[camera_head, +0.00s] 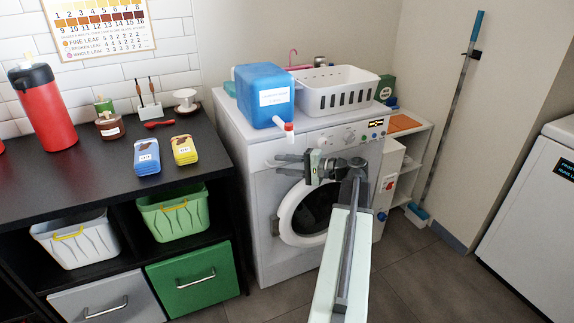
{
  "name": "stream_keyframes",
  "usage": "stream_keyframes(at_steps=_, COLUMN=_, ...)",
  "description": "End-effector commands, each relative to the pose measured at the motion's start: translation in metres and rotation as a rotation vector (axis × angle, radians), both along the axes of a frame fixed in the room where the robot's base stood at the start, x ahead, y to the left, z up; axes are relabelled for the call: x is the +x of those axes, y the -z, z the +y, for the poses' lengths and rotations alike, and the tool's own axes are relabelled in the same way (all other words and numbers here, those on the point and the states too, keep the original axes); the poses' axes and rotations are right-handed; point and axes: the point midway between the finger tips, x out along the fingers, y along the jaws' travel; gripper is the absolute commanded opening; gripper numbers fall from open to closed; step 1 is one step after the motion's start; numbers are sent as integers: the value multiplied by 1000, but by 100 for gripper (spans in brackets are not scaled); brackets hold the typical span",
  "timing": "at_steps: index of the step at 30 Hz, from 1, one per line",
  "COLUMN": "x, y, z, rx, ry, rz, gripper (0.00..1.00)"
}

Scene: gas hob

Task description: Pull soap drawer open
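The white washing machine (266,217) stands in the middle, with its round door (290,222) below my gripper. The soap drawer area (284,148) is at the upper left of its front panel; the drawer's outline and handle are hard to make out and partly hidden by my gripper. I cannot tell whether the fingers touch the machine.
A blue jug (262,90) with a red-tipped spout and a white basket (338,92) stand on the machine. The spout overhangs the front edge above my gripper. A black counter (95,165) with bins is at left. Floor (410,285) is clear at lower right.

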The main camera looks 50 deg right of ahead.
Motion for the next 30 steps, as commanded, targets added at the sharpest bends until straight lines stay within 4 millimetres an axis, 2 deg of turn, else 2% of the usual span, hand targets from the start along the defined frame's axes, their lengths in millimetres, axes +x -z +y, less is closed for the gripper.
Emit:
stream_keyframes(at_steps=1, x=0, y=0, z=0, rx=0, ry=0, rz=0, gripper=33)
stream_keyframes(at_steps=2, x=0, y=0, z=0, rx=0, ry=0, rz=0, gripper=27)
stream_keyframes(at_steps=3, x=0, y=0, z=0, rx=0, ry=0, rz=0, gripper=16)
stream_keyframes(at_steps=5, x=0, y=0, z=0, rx=0, ry=0, rz=0, gripper=0)
stream_keyframes(at_steps=30, x=-2, y=1, z=-1, rx=-1, ry=1, rz=3, gripper=0)
